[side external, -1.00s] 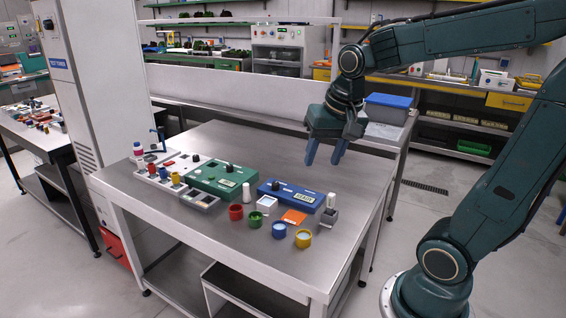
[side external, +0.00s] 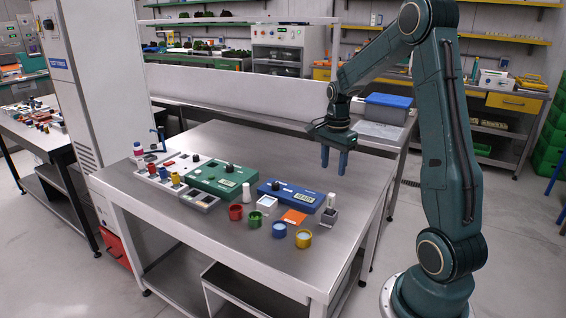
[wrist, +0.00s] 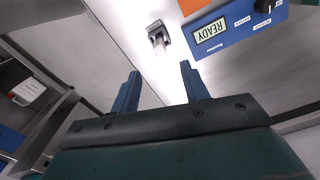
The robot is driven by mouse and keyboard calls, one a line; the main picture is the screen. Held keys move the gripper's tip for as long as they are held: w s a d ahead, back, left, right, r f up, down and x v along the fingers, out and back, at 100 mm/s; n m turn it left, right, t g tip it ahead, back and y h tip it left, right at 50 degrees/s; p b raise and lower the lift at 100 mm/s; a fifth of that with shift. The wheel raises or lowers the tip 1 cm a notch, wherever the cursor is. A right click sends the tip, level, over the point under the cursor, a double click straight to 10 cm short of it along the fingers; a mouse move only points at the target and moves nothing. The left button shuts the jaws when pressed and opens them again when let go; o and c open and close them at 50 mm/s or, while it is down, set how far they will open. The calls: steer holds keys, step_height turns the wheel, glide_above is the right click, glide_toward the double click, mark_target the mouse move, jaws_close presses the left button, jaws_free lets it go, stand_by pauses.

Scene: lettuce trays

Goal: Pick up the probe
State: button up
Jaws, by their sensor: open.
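The probe (side external: 331,201) looks like a short white-topped piece standing upright in a small grey holder (side external: 329,217) at the right of the blue meter (side external: 291,196). In the wrist view the probe (wrist: 160,46) and its holder (wrist: 155,29) are just beyond the fingertips. The blue meter (wrist: 228,27) there has a display reading READY. My gripper (side external: 334,171) is open and empty, above the table and behind the probe in the side view. In the wrist view my gripper (wrist: 160,71) has its blue fingers apart with nothing between them.
A green device (side external: 222,180) and another white upright piece (side external: 246,193) are to the left. The table's back part is clear.

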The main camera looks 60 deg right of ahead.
mark_target(331, 203)
steer(key=shift+d+f, duration=0.25)
steer(key=shift+f, duration=0.1)
steer(key=shift+f, duration=4.15)
steer(key=shift+s+a+f, duration=0.1)
steer(key=shift+f, duration=2.5)
jaws_close()
